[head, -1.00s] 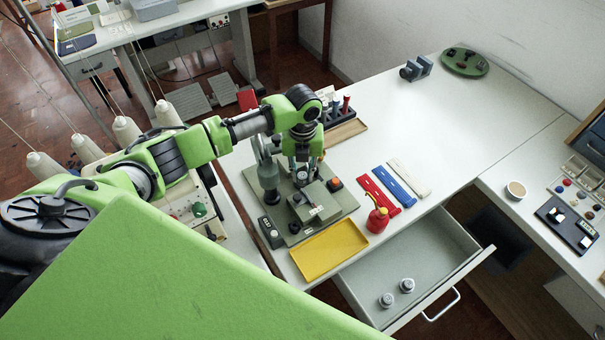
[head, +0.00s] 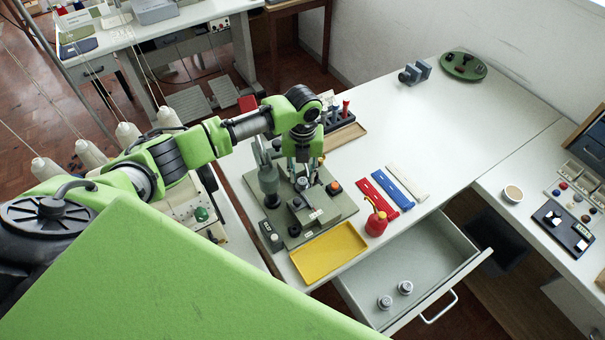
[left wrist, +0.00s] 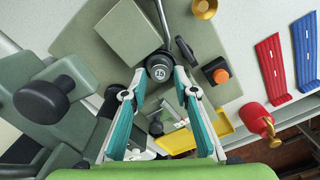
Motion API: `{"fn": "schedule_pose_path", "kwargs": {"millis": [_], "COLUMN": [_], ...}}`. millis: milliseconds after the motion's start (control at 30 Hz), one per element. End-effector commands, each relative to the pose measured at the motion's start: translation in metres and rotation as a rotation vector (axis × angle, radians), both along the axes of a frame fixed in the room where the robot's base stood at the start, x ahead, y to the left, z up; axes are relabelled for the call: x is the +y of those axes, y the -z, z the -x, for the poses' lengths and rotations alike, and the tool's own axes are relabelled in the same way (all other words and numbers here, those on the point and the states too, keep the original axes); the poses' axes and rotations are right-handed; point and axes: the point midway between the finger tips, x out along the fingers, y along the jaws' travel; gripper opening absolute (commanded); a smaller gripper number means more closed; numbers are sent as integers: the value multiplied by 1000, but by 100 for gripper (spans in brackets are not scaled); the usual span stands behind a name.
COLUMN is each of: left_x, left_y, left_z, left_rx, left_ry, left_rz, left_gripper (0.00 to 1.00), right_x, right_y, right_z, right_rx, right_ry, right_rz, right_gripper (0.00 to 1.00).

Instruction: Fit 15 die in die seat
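The 15 die (left wrist: 160,68) is a grey round piece with a dark face marked 15, seen in the left wrist view. It sits between the tips of my left gripper (left wrist: 160,75), whose teal fingers touch its sides. In the head view my left gripper (head: 302,172) points down over the grey buttonhole machine (head: 335,207), and the arm partly hides the spot. The die seat is hidden below the die, so I cannot tell whether the die rests in it. Two other grey dies (head: 384,302) (head: 405,287) lie in the open drawer (head: 362,275). My right gripper is not in view.
The machine's black knob (left wrist: 42,102) stands left of the gripper.

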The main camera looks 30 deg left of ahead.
Motion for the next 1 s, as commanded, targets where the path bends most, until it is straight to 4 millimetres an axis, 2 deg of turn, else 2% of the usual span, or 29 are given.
{"fn": "schedule_pose_path", "kwargs": {"millis": [33, 533, 700, 1000], "left_x": [0, 0, 0, 0], "left_y": [-15, -92, -103, -103], "left_z": [0, 0, 0, 0], "left_rx": [-1, 1, 1, 1], "left_ry": [0, 0, 0, 0], "left_rz": [0, 0, 0, 0], "left_gripper": [27, 27, 27, 27], "right_x": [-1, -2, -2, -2], "right_y": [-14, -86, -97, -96], "right_z": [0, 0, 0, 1], "right_rx": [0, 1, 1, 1], "right_ry": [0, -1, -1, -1], "right_rz": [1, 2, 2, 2], "right_gripper": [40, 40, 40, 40]}}
